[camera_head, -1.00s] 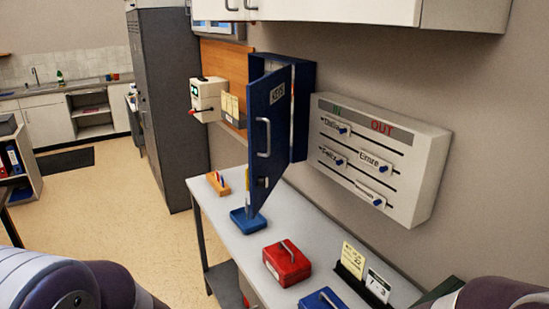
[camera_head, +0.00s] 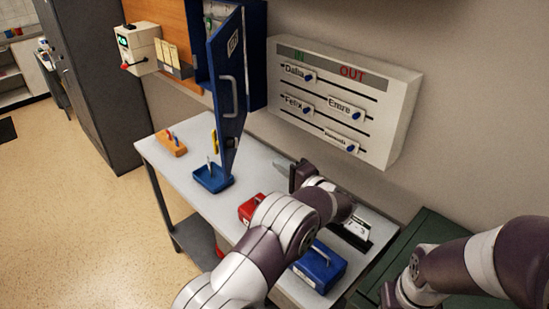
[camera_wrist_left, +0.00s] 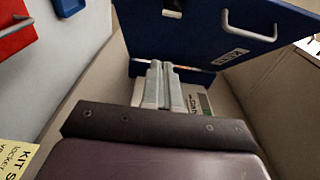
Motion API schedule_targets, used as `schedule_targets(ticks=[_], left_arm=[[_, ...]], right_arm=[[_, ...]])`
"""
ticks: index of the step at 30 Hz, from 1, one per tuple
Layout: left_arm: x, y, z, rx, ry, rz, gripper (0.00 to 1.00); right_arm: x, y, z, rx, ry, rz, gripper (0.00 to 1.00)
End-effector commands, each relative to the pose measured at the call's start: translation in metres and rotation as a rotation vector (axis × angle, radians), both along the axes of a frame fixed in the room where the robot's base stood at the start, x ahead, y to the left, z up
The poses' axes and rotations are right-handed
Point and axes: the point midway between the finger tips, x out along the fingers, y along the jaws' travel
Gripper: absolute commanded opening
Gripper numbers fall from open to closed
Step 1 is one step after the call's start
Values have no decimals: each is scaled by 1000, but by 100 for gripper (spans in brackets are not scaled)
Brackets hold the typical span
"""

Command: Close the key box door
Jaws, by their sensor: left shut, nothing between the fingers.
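The dark blue key box (camera_head: 258,65) hangs on the wall in the head view. Its door (camera_head: 222,115) stands open, swung out from the wall, with a grey handle (camera_head: 233,97) on its face. Part of the inside shows at the top. My left gripper (camera_head: 280,165) is right of the door and below it, over the table near the wall, apart from the door. In the left wrist view its fingers (camera_wrist_left: 164,82) are together and empty, pointing toward the box; the door (camera_wrist_left: 207,28) spans the top. My right arm enters at right; its gripper is not visible.
On the grey table (camera_head: 165,180) stand a blue tray (camera_head: 212,180) below the door, a red cash box (camera_head: 250,208), a blue cash box (camera_head: 322,268) and a pen block (camera_head: 171,144). The in/out board (camera_head: 392,120) is on the wall to the right.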

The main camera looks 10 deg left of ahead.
Motion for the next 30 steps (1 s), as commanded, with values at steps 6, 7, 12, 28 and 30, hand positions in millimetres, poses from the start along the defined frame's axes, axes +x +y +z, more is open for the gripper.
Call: schedule_targets(ticks=[6, 7, 12, 28, 30], left_arm=[[32, 37, 6, 0, 0, 2, 0], [36, 43, 6, 0, 0, 3, 0], [52, 70, 9, 1, 2, 2, 0], [49, 99, 1, -2, -1, -2, 0], [49, 98, 1, -1, -1, -2, 0]], right_arm=[[0, 0, 28, 0, -1, 0, 37], [0, 0, 30, 0, -1, 0, 37], [0, 0, 51, 0, 0, 0, 37], [0, 0, 67, 0, 0, 0, 37], [0, 0, 67, 0, 0, 0, 37]])
